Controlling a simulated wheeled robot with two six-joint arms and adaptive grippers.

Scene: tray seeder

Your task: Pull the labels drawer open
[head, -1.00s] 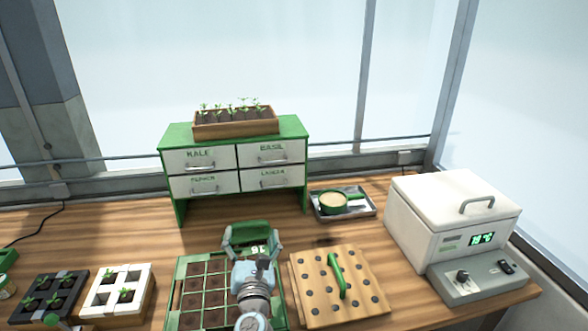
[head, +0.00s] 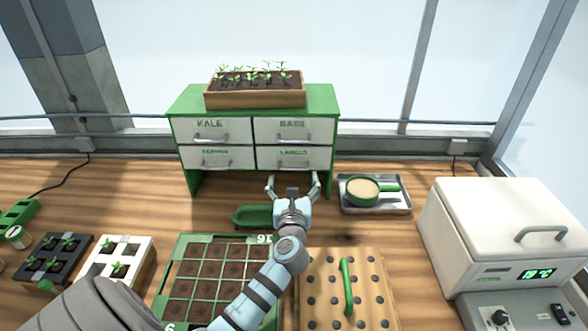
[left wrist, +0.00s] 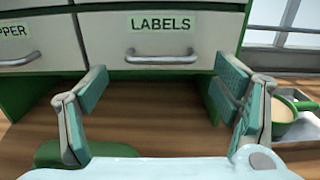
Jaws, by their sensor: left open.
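The labels drawer (head: 305,158) is the lower right drawer of a green cabinet (head: 330,100), and it is shut flush. Its white front and grey bar handle (left wrist: 158,54) show in the left wrist view, with "LABELS" printed above the handle. My left gripper (head: 292,182) is open and empty in front of and below this drawer. In the left wrist view its two fingers (left wrist: 160,88) stand apart either side of the handle in the picture, not touching it. My right gripper is not in view.
A planter of seedlings (head: 256,99) stands on the cabinet. A seed tray (head: 215,239), a holed wooden board (head: 380,290) and a green scoop-like thing (head: 252,216) lie below. A metal tray (head: 405,208) and a white machine (head: 500,210) stand to the right.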

